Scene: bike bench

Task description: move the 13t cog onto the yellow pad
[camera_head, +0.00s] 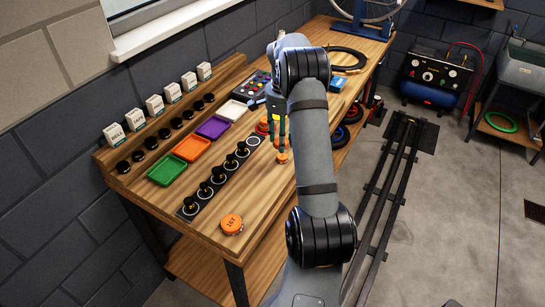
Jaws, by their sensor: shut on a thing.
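An orange disc (231,224) with a dark label lies flat near the bench's front left corner; its label is too small to read surely, perhaps 13T or 15T. My gripper (282,149) points down over the middle of the bench, shut on a small orange piece (282,158) at its fingertips. I cannot read a label on that piece or tell whether it touches the bench. Red-orange round pieces (262,128) lie just left of my gripper. I cannot make out a yellow pad; my arm hides part of the bench.
A black strip (191,210) with a row of upright black pieces runs along the bench (258,205). Behind it are green (166,170), orange (191,149), purple (213,128) and white (232,110) trays. White boxes (134,119) and black round pieces line the back. The bench's front left is mostly clear.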

